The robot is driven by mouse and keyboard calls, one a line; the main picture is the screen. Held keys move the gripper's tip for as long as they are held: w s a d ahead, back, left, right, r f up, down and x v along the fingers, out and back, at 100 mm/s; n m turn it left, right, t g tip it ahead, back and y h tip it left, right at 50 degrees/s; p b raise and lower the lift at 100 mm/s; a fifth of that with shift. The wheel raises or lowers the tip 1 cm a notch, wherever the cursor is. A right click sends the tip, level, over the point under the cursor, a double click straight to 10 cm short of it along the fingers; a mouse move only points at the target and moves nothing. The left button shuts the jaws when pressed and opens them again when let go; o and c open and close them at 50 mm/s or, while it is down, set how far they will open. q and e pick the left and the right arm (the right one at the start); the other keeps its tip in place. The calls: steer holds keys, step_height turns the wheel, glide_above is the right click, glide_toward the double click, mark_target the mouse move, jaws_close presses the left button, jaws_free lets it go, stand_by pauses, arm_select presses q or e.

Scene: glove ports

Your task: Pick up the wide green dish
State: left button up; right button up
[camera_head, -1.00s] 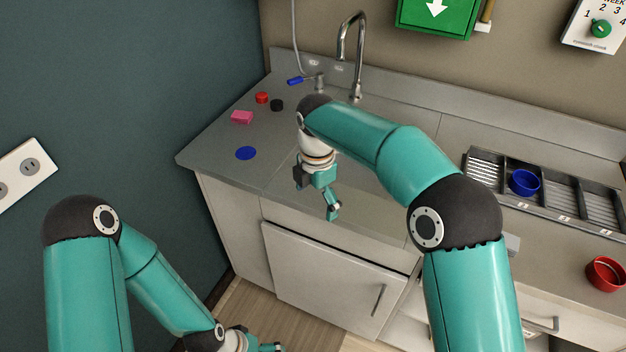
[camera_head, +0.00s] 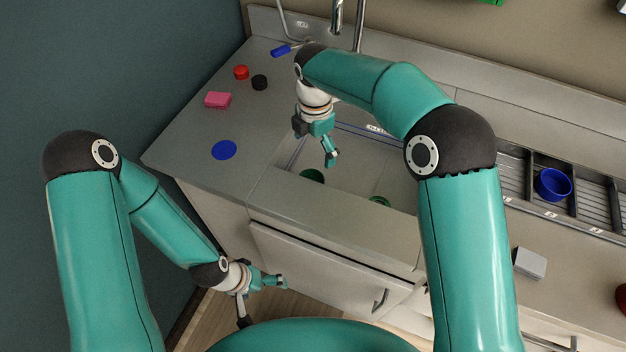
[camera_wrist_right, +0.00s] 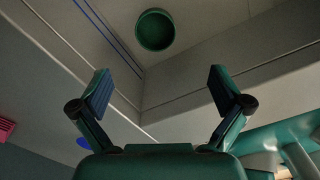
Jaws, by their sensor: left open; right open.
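Two green round things lie in the sink basin in the head view, one (camera_head: 312,175) below my right gripper and another (camera_head: 380,201) further right, partly cut off by the basin's front edge. I cannot tell which is the wide dish. The right wrist view shows one round green dish (camera_wrist_right: 155,30) on the basin floor, beyond the fingertips. My right gripper (camera_head: 316,146) is open and empty above the sink; its spread fingers show in the wrist view (camera_wrist_right: 160,88), apart from the dish. My left gripper (camera_head: 277,282) is open and empty, low in front of the cabinet.
A blue disc (camera_head: 224,150), pink block (camera_head: 218,100), red piece (camera_head: 241,72), black piece (camera_head: 260,82) and blue-handled tool (camera_head: 281,50) lie on the left counter. A blue cup (camera_head: 552,184) sits in the divided rack at right.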

glide_toward(311, 178)
steer(key=shift+s+f+p, duration=0.2)
steer(key=shift+s+f, duration=0.1)
steer(key=shift+s, duration=0.35)
steer(key=shift+s+f+p, duration=0.2)
steer(key=shift+s+f, duration=0.1)
steer(key=shift+s, duration=0.3)
steer(key=shift+f+p, duration=0.35)
steer(key=shift+f, duration=0.25)
step_height(311, 178, down, 4)
steer(key=shift+f+p, duration=0.1)
steer(key=shift+p, duration=0.45)
steer(key=c, duration=0.9)
